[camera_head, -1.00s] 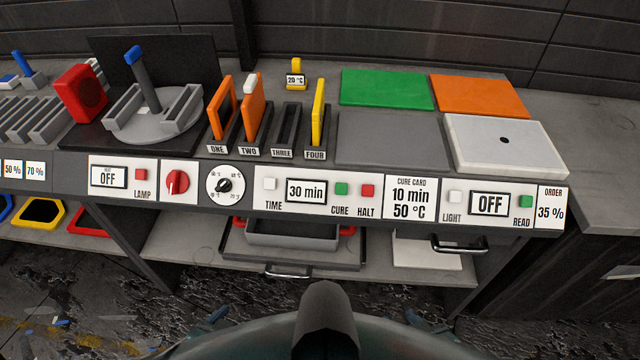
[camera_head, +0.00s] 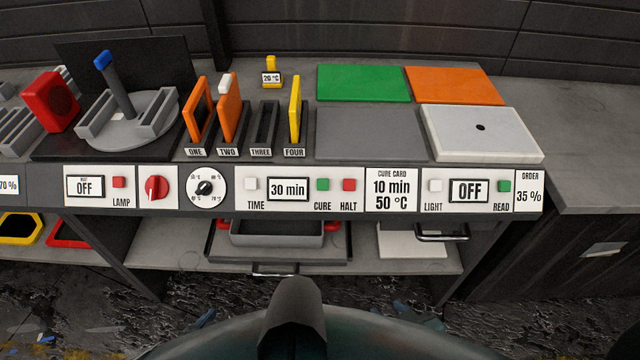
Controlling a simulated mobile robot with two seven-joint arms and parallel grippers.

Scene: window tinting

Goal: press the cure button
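The white time button (camera_head: 251,184) is left of the display, and the red halt button (camera_head: 349,185) is just right of the cure button. Nothing covers these buttons. Only a small bluish part of what seems to be my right gripper (camera_head: 402,309) shows low in the view, well below the panel. A similar small part on the left may be my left gripper (camera_head: 205,318). Their fingers cannot be made out.
The cure card (camera_head: 391,190) reads 10 min 50 °C. A dial (camera_head: 205,188), a red knob (camera_head: 156,188) and a lamp button (camera_head: 119,182) lie left. The read button (camera_head: 504,186) lies right. Drawer handles (camera_head: 442,238) stick out below. Space before the panel is clear.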

